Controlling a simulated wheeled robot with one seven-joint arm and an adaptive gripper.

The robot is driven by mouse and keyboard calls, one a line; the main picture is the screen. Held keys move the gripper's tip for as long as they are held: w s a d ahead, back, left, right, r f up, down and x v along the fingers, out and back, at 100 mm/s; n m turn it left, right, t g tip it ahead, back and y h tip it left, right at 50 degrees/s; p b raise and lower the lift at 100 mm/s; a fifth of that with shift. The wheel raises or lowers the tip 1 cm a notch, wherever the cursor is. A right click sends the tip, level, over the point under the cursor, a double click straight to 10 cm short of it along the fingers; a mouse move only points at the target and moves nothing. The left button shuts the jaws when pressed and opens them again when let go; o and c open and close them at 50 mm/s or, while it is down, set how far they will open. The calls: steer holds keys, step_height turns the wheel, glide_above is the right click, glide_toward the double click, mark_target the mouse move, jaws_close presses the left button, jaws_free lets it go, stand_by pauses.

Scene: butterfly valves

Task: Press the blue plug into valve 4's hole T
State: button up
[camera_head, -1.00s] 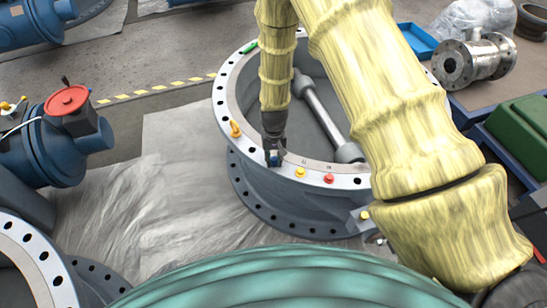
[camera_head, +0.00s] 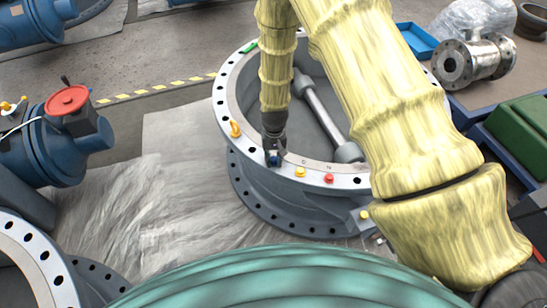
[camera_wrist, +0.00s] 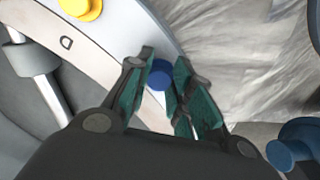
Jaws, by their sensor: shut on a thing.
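The large valve (camera_head: 222,122) stands in the middle of the head view, its flange ring facing up with a row of holes. My gripper (camera_head: 273,158) points down at the near-left part of this ring. In the wrist view, my gripper (camera_wrist: 160,82) is shut on the blue plug (camera_wrist: 160,74), whose round top shows between the green-lined fingers. The plug (camera_head: 274,158) is a small blue spot at the fingertips in the head view. The fingers hide the hole under it, so I cannot tell how deep the plug sits. Hole letter T is not readable.
A yellow plug (camera_head: 300,171) and a red plug (camera_head: 329,178) sit on the ring to the right. An orange-yellow plug (camera_head: 235,129) is to the left, a green one (camera_head: 250,47) at the back. A rod (camera_head: 320,110) crosses the valve's inside.

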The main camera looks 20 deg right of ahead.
steer(key=shift+f, duration=0.45)
steer(key=o, duration=0.8)
steer(key=shift+o, duration=0.5)
steer(key=o, duration=0.4)
steer(key=shift+r, duration=0.15)
steer(key=shift+r+p, duration=1.95)
steer(key=shift+r, duration=0.95)
steer(key=shift+a, duration=0.1)
